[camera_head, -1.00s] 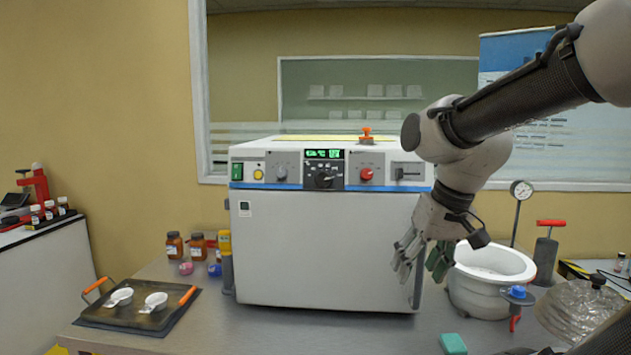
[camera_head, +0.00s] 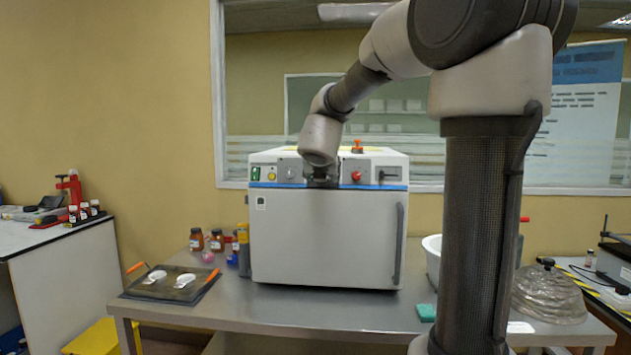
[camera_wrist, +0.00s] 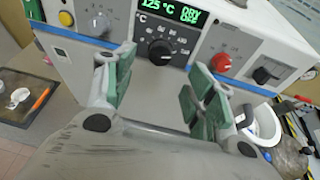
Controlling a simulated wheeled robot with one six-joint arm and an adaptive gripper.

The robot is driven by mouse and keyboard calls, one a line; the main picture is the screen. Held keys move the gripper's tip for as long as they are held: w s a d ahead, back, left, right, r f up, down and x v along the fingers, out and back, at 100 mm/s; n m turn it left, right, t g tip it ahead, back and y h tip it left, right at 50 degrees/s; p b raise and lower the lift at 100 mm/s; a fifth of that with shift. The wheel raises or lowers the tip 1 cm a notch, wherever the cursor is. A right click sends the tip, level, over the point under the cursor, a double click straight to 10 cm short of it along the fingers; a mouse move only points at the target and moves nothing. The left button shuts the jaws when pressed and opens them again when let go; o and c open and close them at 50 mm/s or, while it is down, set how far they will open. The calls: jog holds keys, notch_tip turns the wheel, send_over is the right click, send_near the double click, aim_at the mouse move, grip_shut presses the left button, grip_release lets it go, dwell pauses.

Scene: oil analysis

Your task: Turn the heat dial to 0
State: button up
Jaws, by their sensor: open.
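The white oven (camera_head: 325,235) stands on the steel table with its door shut. In the wrist view its black heat dial (camera_wrist: 160,52) sits below a green display (camera_wrist: 172,10) reading 125 °C, with a °C scale around it. The number its pointer marks is too small to read. My gripper (camera_wrist: 165,74) is open, its green-padded fingers on either side of the dial in the picture; I cannot tell whether they touch it. In the head view my gripper (camera_head: 322,178) is in front of the panel and hides the dial.
Beside the dial are a grey knob (camera_wrist: 97,24), a yellow button (camera_wrist: 66,18), a red knob (camera_wrist: 221,62) and a black switch (camera_wrist: 263,74). A tray (camera_head: 140,288) with white dishes and brown bottles (camera_head: 196,240) stand left of the oven.

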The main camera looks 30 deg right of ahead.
jog(key=x, duration=0.7)
jog(key=shift+w+d+m, duration=0.25)
jog(key=shift+m, duration=0.05)
jog(key=c, duration=1)
jog(key=shift+c, duration=0.2)
